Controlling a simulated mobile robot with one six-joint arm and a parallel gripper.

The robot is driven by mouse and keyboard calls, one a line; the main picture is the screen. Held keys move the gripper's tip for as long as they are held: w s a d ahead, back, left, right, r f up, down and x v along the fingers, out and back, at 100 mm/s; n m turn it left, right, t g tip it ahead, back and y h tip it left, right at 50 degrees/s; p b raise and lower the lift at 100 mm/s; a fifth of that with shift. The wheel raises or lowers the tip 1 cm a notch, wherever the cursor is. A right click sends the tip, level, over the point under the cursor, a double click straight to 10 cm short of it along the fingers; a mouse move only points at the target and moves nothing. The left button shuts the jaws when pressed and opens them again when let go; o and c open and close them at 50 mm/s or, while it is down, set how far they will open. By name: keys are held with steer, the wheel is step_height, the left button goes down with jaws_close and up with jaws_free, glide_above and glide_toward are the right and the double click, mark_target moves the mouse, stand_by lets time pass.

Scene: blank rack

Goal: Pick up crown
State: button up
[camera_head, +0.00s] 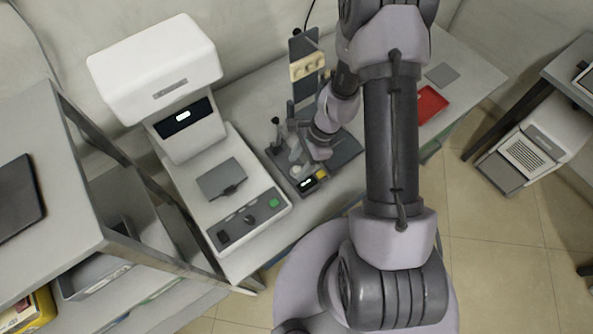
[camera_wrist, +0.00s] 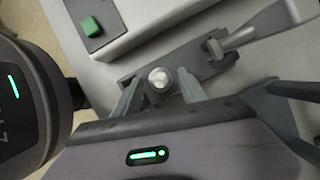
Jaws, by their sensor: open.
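In the wrist view a small, round, shiny whitish piece (camera_wrist: 160,79), which looks like the crown, sits at a dark grey fixture (camera_wrist: 216,50). My gripper (camera_wrist: 159,86) is open, with one finger on each side of the piece. I cannot tell whether either finger touches it. In the head view my wrist reaches down over the small dark bench device (camera_head: 308,184) with a lit display. The crown cannot be made out clearly there, and my arm covers part of that area.
A large white machine (camera_head: 160,70) with a front control panel stands just left of the device. An upright dark rack (camera_head: 304,47) holding tan blanks (camera_head: 307,66) is behind. A red tray (camera_head: 432,103) lies to the right. A grey shelf (camera_head: 75,225) stands at far left.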

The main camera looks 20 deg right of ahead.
steer(key=shift+a+f, duration=0.15)
steer(key=shift+f, duration=0.25)
steer(key=shift+r, duration=0.1)
jaws_close()
